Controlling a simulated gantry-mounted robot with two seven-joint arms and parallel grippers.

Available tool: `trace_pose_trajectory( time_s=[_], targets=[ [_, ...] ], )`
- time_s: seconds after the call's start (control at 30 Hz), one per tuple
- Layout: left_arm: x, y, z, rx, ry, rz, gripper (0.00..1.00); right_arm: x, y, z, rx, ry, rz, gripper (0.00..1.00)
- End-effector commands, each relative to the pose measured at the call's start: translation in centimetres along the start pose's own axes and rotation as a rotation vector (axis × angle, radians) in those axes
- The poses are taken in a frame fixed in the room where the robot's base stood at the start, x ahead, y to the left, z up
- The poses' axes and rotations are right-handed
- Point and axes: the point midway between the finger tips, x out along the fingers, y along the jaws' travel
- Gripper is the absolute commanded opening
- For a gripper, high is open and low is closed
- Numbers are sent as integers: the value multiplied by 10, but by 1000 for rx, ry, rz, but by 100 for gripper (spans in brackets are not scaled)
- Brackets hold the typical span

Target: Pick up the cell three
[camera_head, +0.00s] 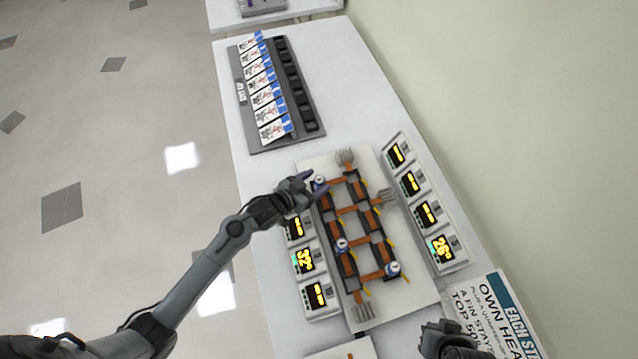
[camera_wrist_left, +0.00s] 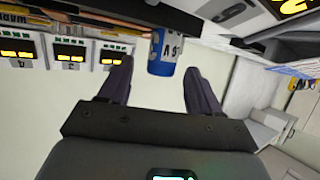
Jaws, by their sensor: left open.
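A small blue and white cell (camera_head: 319,181) stands at the upper left of the chassis rig (camera_head: 390,300). My left gripper (camera_head: 312,185) is open around this cell. In the left wrist view the cell (camera_wrist_left: 164,52) shows between the two spread fingers, near their tips, with apparent gaps on both sides. Its label is only partly readable, so I cannot confirm that it is cell three. Two similar cells sit lower on the rig, one near the middle (camera_head: 342,246) and one at the lower right (camera_head: 393,269). My right gripper (camera_head: 447,341) is partly in view at the bottom.
Lit display modules line the rig's left (camera_head: 304,261) and right (camera_head: 427,213) sides. Grey fork-like ends (camera_head: 345,157) stick out of the frame. A dark rack (camera_head: 310,122) with several cards stands behind. A printed sign (camera_head: 490,318) is at the lower right.

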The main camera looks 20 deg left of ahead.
Motion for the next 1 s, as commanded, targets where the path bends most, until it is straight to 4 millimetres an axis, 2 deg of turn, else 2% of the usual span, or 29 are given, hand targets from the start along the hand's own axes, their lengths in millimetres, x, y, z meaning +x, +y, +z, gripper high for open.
trace_pose_trajectory(
  time_s=[0.2,0.3,0.6,0.67,1.0],
  targets=[
    [29,-1,-2,-2,2,-1,63,0,0,0,0,0,0,0],
    [37,-1,-1,-1,1,-1,63,0,0,0,0,0,0,0],
    [40,-1,-1,0,1,0,63,0,0,0,0,0,0,0],
    [40,-1,-1,0,1,0,56,0,0,0,0,0,0,0],
    [39,-1,-1,0,1,0,4,0,0,0,0,0,0,0]
  ],
)
